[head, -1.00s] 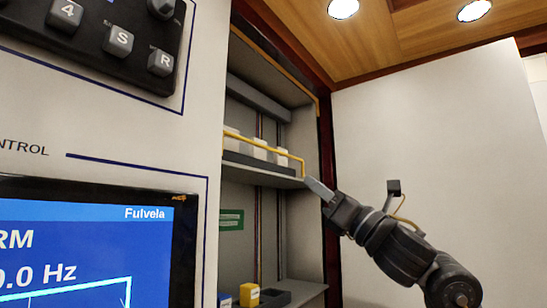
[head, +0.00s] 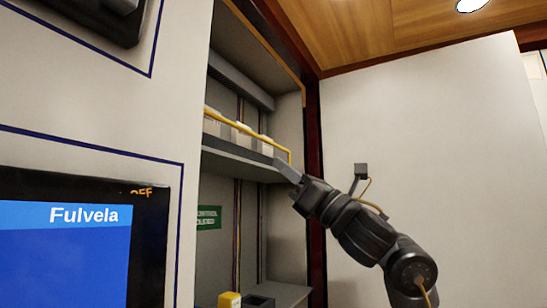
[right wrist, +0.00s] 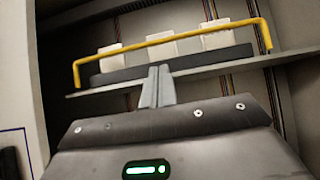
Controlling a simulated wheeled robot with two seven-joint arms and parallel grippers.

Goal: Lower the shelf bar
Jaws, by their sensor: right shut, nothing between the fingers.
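The yellow shelf bar (head: 245,131) runs along the front of a grey shelf (head: 238,160) in the open cabinet, raised in front of several white blocks. It also shows whole in the right wrist view (right wrist: 172,40), with both ends bent down. My right gripper (head: 281,164) is shut and empty. Its tip is close to the bar's right end in the head view; whether it touches cannot be told. In the right wrist view the closed fingers (right wrist: 157,86) point at the shelf, below the middle of the bar. My left gripper is out of view.
A panel with a blue screen (head: 62,255) fills the lower left. The cabinet's dark red frame (head: 316,180) stands beside my right arm. A yellow block (head: 229,300) sits on a lower shelf (head: 285,294). A blank pale wall (head: 420,120) lies to the right.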

